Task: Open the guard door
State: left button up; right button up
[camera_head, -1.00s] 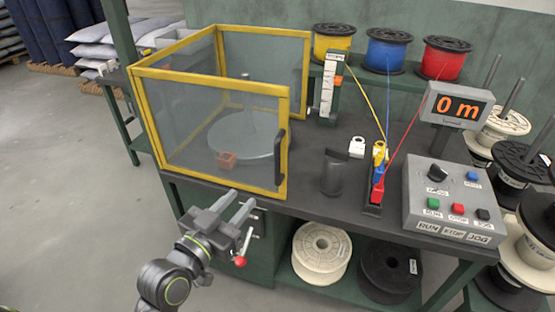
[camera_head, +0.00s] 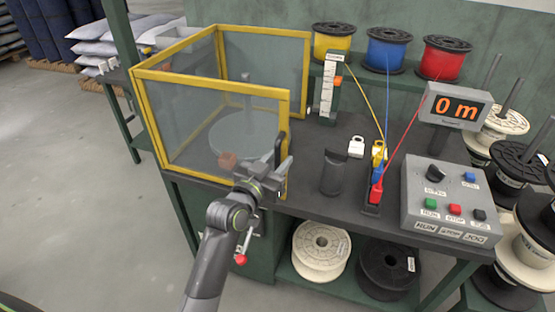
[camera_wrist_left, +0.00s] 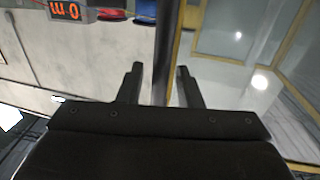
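The guard (camera_head: 215,88) is a yellow-framed box with clear panels on the bench. Its black door handle (camera_head: 279,150) is upright at the right end of the front panel. No swing of the door shows. My left gripper (camera_head: 283,168) is at this handle, in front of the yellow corner post. In the left wrist view, my left gripper (camera_wrist_left: 160,88) is open. The dark handle bar (camera_wrist_left: 163,45) stands between its two fingers, with gaps visible on both sides. Whether a finger touches it is not clear. My right gripper is in neither view.
A dark post (camera_head: 333,172), wire guides and a control box (camera_head: 445,200) stand to the right. A red-tipped lever (camera_head: 241,258) is below the bench edge.

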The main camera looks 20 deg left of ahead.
pick_arm(q)
jog(key=shift+w, duration=0.15)
jog(key=shift+c, duration=0.2)
grip_shut()
